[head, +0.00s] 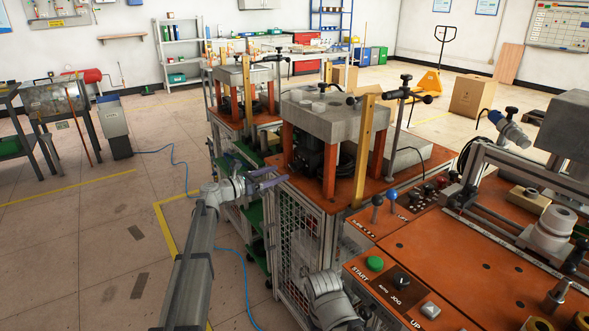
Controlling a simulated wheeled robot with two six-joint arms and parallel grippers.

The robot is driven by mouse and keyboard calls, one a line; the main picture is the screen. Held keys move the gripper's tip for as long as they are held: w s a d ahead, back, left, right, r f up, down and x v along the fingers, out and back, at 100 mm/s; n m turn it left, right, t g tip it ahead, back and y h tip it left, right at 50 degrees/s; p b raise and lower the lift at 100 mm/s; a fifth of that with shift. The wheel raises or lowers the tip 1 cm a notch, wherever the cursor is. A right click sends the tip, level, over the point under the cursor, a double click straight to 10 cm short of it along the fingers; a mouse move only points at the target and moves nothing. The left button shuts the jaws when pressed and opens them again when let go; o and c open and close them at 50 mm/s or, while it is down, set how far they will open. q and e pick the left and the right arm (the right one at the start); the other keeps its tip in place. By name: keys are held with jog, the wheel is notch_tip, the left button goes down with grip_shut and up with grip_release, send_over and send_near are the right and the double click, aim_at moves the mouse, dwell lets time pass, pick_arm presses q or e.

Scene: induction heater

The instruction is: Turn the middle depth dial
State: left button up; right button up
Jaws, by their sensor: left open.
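The middle depth dial cannot be told apart for certain. A cluster of small dark knobs (427,190) sits on the orange machine top behind two ball-topped levers, too small to read. My left gripper (272,179) is open and empty, at the left edge of the middle machine, beside its orange top. It is well to the left of the knobs, with the machine's front post and the levers between. My right gripper cannot be made out in the head view.
A blue-ball lever (391,195) and a dark-ball lever (377,200) rise from the orange top. The front panel has a green START button (375,263) and a black JOG switch (400,281). A yellow upright (364,150) stands near my left gripper.

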aim_at(293, 166)
pick_arm(q)
jog(key=x, duration=0.7)
jog(key=shift+c, duration=0.3)
grip_shut()
